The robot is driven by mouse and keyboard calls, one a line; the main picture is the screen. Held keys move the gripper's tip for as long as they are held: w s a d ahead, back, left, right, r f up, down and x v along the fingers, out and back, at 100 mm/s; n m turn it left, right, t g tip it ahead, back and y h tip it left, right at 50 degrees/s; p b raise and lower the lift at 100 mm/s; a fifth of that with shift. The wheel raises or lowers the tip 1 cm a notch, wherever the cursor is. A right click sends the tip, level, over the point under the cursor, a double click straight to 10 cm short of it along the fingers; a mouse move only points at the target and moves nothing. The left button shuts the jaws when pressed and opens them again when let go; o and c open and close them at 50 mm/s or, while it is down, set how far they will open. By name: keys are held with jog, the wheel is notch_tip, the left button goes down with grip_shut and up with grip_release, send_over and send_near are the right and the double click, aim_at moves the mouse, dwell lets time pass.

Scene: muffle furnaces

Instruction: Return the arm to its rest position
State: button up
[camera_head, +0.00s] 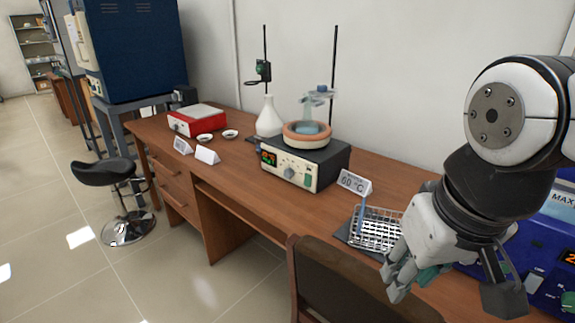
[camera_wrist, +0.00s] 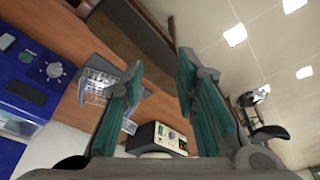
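My arm reaches in from the right side of the head view, bent downward over the right end of the wooden table (camera_head: 262,189). My gripper (camera_head: 455,290) hangs in front of the table's near edge, close to a wire rack (camera_head: 377,228). In the wrist view my gripper (camera_wrist: 160,75) shows its two teal-padded fingers standing well apart, with nothing between them. The wire rack (camera_wrist: 97,86) appears beyond the left finger in that view, apart from it.
A dark chair (camera_head: 340,285) stands at the table's front, just left of my gripper. A blue device (camera_head: 550,245) is behind and right of it. A hotplate (camera_head: 305,163) with a ringed vessel, a white flask (camera_head: 269,118) and a red device (camera_head: 197,118) stand further left. Floor at left is open around a stool (camera_head: 103,172).

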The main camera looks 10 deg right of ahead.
jog(key=s, duration=0.1)
jog(key=s+a, duration=0.1)
jog(key=s, duration=0.1)
jog(key=shift+s+a+f+n, duration=0.15)
jog(key=shift+a+f+n, duration=0.15)
jog(key=shift+n, duration=0.1)
notch_tip(320, 180, up, 6)
jog(key=t+p, duration=0.1)
jog(key=p, duration=0.4)
jog(key=shift+r, duration=0.25)
jog(key=shift+d, duration=0.2)
